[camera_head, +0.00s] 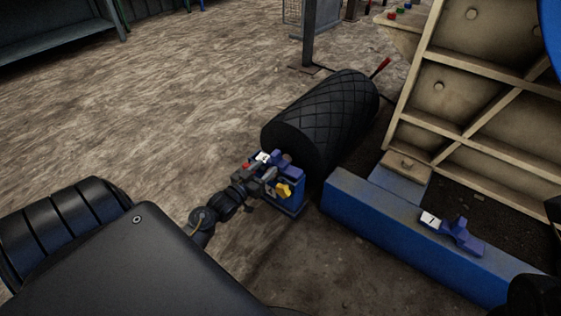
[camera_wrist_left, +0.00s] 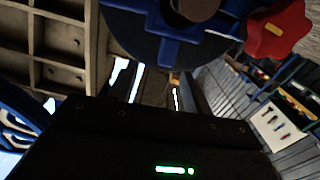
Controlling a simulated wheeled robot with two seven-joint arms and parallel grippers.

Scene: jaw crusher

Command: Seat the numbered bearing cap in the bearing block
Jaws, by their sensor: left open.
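My left gripper (camera_head: 267,176) is open beside the cap and block. The wrist view shows blue parts (camera_wrist_left: 165,50) around a brown shaft end (camera_wrist_left: 195,8), close ahead. My right gripper is not in view.
A second blue cap (camera_head: 462,237), its plate marked 1, lies on the blue beam (camera_head: 400,236) at the right. The diamond-patterned roller (camera_head: 325,112) lies behind the block. A ribbed beige crusher frame (camera_head: 480,95) stands at the right. Ground to the left is open.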

